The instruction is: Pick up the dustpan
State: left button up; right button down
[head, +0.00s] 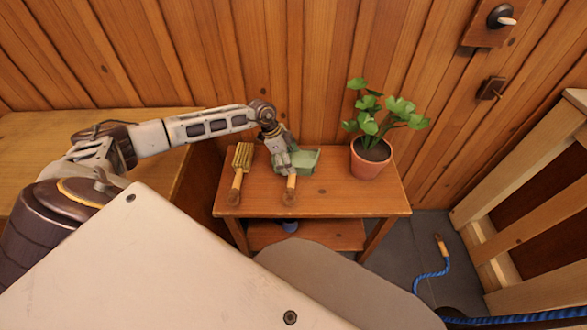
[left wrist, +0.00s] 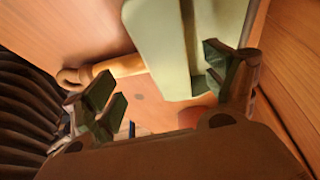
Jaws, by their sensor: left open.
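The dustpan has a pale green pan (head: 306,158) and a turned wooden handle (head: 291,190). It lies on the small wooden table (head: 345,198), with the handle toward the front edge. My left gripper (head: 286,164) is over the dustpan and hides part of it. In the left wrist view the pan (left wrist: 180,45) and handle (left wrist: 119,66) show beyond my open fingers (left wrist: 160,92). Nothing is held between the fingers. Whether a finger touches the dustpan I cannot tell. My right gripper is not in view.
A brush (head: 242,160) with a wooden handle lies left of the dustpan. A potted plant (head: 368,170) stands to its right. A plank wall (head: 300,60) rises behind the table. A blue rope (head: 430,275) lies on the floor at right. The table's front right is clear.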

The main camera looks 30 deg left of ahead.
pick_arm(q)
jog(key=shift+w+d+f, duration=0.1)
jog(key=shift+d+f, duration=0.05)
jog(key=shift+f, duration=0.35)
jog(key=shift+d+f, duration=0.1)
jog(key=shift+f, duration=0.15)
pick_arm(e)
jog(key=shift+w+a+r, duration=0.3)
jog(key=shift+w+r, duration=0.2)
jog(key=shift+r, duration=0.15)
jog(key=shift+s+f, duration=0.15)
pick_arm(q)
jog(key=shift+f, duration=0.25)
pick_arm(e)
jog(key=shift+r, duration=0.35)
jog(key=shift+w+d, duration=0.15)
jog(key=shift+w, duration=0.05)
